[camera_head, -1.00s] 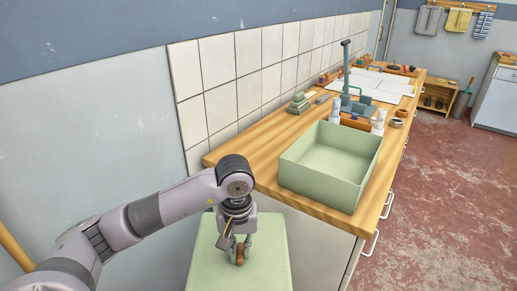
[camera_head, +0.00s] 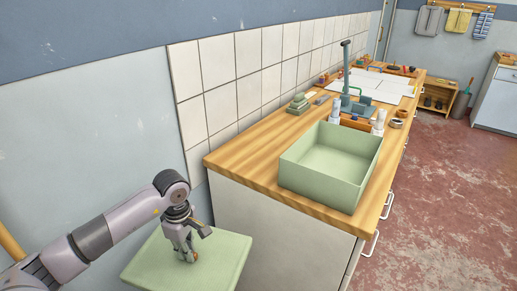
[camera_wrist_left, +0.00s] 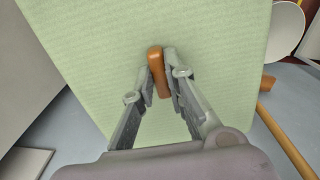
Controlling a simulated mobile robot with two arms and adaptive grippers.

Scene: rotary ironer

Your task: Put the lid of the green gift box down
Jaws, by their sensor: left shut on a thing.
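The lid of the green gift box (camera_head: 222,262) is a flat pale-green panel at the lower left of the head view, beside the near end of the workbench. It also shows in the left wrist view (camera_wrist_left: 100,40). My left gripper (camera_head: 191,257) is shut on the lid's brown knob (camera_wrist_left: 156,66), with a finger on each side of it. The open green box (camera_head: 322,188) stands on the bench's near end, and its inside looks empty. What lies under the lid is hidden. My right gripper is not in view.
The wooden workbench (camera_head: 245,165) holds a green press-like tool (camera_head: 350,90), white bottles (camera_head: 378,122) and small items behind the box. A tiled wall (camera_head: 240,75) runs along its left. A wooden pole (camera_wrist_left: 284,140) shows in the wrist view. Red floor (camera_head: 450,190) at right is clear.

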